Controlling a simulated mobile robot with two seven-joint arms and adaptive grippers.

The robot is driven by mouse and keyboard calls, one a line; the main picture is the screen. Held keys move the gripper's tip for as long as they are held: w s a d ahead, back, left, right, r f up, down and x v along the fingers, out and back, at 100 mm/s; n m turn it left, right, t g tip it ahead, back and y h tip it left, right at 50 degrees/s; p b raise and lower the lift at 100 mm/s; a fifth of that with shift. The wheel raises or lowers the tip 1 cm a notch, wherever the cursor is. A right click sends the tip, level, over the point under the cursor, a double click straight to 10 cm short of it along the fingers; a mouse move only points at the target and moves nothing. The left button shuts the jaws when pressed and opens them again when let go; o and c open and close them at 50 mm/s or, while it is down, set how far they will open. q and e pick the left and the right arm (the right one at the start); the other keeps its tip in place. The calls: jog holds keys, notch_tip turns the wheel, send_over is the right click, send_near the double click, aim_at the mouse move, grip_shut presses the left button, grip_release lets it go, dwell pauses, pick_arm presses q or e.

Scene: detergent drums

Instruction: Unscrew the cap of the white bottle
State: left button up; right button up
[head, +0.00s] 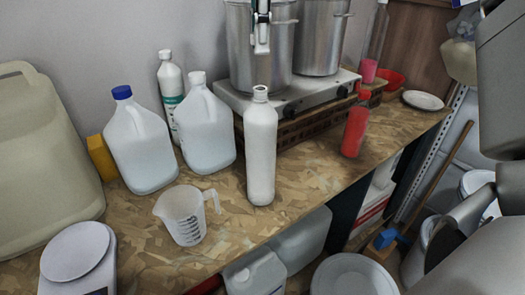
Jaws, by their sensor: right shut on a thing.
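The white bottle (261,150) stands upright on the wood-chip board worktop, near its front edge. Its narrow neck shows at the top with a rim and no cap on it. My right gripper (262,44) is above the bottle, clear of its neck, in front of a steel pot. It is shut on a small pale thing, which looks like the bottle's cap; the fingers hide most of it. My left gripper is not in view.
White jugs (140,146) stand left of the bottle, with a measuring cup (186,215) in front. Behind is a stove (308,96) with steel pots. A red bottle (355,130) stands to the right. The worktop edge drops to containers below.

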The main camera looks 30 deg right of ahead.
jog(key=shift+r, duration=0.15)
jog(key=shift+r, duration=1.9)
jog(key=shift+f, duration=0.1)
